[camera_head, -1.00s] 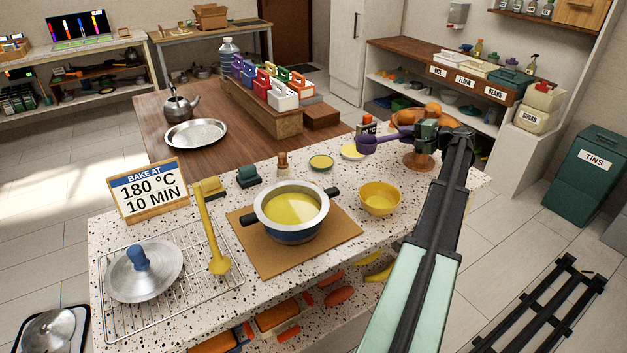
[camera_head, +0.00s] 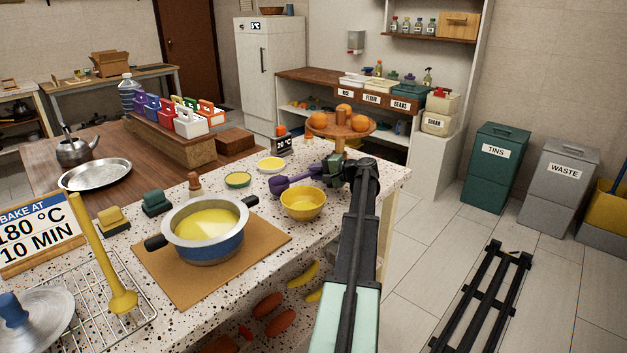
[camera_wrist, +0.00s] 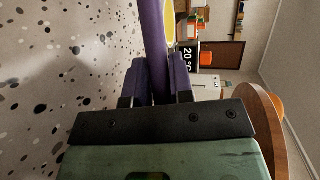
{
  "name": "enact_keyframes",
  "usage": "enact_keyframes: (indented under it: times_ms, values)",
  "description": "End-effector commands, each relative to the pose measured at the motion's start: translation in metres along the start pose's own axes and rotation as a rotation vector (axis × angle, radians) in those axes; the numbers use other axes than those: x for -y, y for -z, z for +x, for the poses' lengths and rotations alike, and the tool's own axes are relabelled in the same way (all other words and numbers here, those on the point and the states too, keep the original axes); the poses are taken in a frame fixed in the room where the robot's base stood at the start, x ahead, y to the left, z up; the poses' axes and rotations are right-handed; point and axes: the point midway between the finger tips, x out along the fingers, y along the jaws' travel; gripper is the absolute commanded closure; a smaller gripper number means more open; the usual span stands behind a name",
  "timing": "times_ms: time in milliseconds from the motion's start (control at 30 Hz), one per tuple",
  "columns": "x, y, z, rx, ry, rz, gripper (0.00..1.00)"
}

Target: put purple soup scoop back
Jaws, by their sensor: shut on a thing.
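The purple soup scoop (camera_head: 280,184) is in my gripper (camera_head: 336,172), over the right part of the speckled counter (camera_head: 380,200) in the head view. My gripper is shut on its handle, and the scoop's bowl points left. The scoop's head is just behind and left of the yellow bowl (camera_head: 303,204); I cannot tell whether it touches the counter. In the wrist view the purple handle (camera_wrist: 154,35) runs upward from between the jaws (camera_wrist: 156,88), and the scoop's head is out of sight.
The blue pot of yellow soup (camera_head: 205,235) stands on a brown board (camera_head: 255,262) to the left. A wooden fruit stand (camera_head: 362,131) with oranges is just behind my gripper. A yellow ladle (camera_head: 121,301) rests on the wire rack (camera_head: 75,290). Coloured caddies (camera_head: 190,122) line the wooden table.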

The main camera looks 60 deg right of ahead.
Motion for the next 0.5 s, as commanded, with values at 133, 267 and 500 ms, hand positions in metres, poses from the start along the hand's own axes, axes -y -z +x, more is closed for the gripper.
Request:
enact_keyframes:
  times_ms: [133,267,500]
  values:
    - [0.006,0.025,0.016,0.001,0.000,0.000,1.00]
    - [-0.009,0.031,0.026,0.001,0.000,0.000,1.00]
    - [-0.004,0.030,0.025,0.000,0.000,0.000,1.00]
